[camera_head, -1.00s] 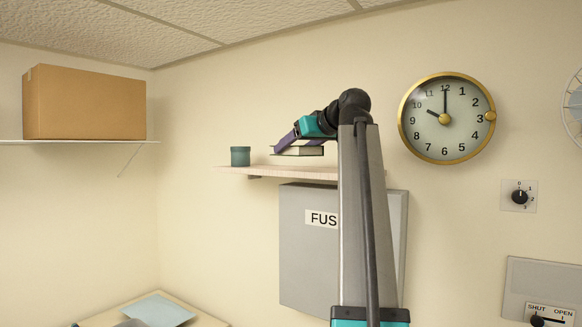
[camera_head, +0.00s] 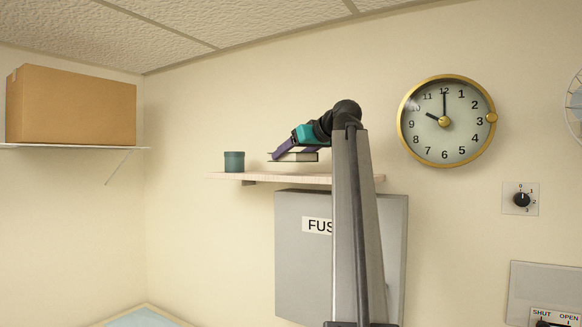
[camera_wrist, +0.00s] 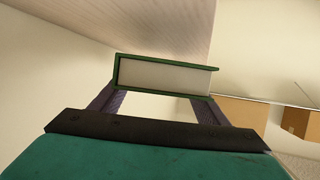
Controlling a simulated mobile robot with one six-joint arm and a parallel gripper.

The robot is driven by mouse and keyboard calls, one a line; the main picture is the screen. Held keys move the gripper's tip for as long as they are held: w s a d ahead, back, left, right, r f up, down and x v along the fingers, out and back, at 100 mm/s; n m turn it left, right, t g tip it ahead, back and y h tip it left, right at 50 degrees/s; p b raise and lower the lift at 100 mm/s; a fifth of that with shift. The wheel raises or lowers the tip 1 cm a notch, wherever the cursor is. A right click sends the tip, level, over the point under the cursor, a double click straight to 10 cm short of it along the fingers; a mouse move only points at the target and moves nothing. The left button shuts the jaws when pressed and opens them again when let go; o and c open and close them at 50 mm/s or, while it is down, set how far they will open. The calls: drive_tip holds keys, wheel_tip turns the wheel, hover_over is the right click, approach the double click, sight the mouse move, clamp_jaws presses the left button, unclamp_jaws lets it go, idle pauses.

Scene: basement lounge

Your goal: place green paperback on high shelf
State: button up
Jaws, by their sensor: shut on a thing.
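The green paperback (camera_wrist: 165,75) is between the two fingers of my gripper (camera_wrist: 158,103) in the wrist view, its pale page edge facing the camera. In the head view my gripper (camera_head: 284,153) is shut on the book (camera_head: 296,157), which looks thin and roughly level. The high shelf (camera_head: 228,177) is a pale wooden board on the wall. The book shows just above the shelf, with a narrow gap under it in the picture. The wood of the shelf (camera_wrist: 165,22) fills the top of the wrist view, beyond the book. My arm hides part of the shelf's right side.
A teal cup (camera_head: 234,162) stands on the shelf's left part, left of the book. A grey fuse box (camera_head: 303,258) is below the shelf. A cardboard box (camera_head: 72,105) sits on another shelf at left. A clock (camera_head: 446,121) hangs at right.

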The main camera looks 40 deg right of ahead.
drive_tip(key=shift+w+d, duration=0.3)
drive_tip(key=shift+d, duration=0.15)
wheel_tip(320, 180, down, 3)
drive_tip(key=shift+s+d+f+b, duration=0.1)
drive_tip(key=shift+b, duration=0.4)
drive_tip(key=shift+w+f, duration=0.2)
drive_tip(key=shift+w, duration=0.1)
drive_tip(key=shift+a, duration=0.2)
drive_tip(key=shift+f, duration=0.1)
drive_tip(key=o, duration=1.1)
drive_tip(key=shift+d, duration=0.1)
drive_tip(key=shift+o, duration=0.2)
